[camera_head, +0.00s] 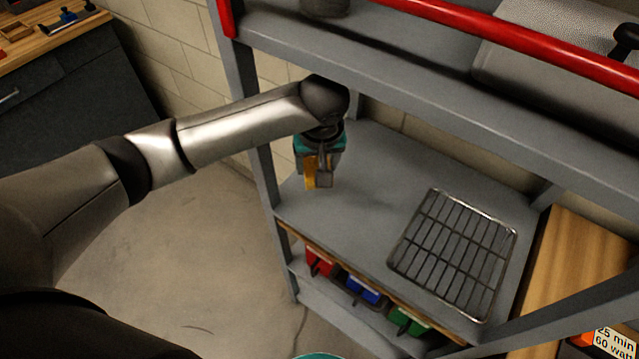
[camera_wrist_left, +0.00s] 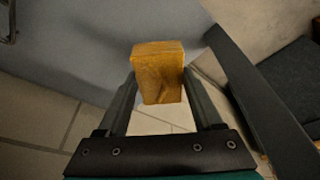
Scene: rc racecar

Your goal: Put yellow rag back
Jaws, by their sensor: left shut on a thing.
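The yellow rag (camera_head: 310,172) is a small folded yellow-orange block. My left gripper (camera_head: 321,178) is shut on it above the left end of the grey middle shelf (camera_head: 370,190) of the metal rack. In the left wrist view the rag (camera_wrist_left: 159,72) sits between the two fingers of my left gripper (camera_wrist_left: 160,95). I cannot tell whether the rag touches the shelf. My right gripper does not show in either view.
A wire rack (camera_head: 455,255) lies on the shelf to the right. Red (camera_head: 320,262), blue (camera_head: 364,288) and green (camera_head: 408,320) bins sit below. A rack post (camera_head: 268,180) stands close to my left forearm. The shelf's middle is clear.

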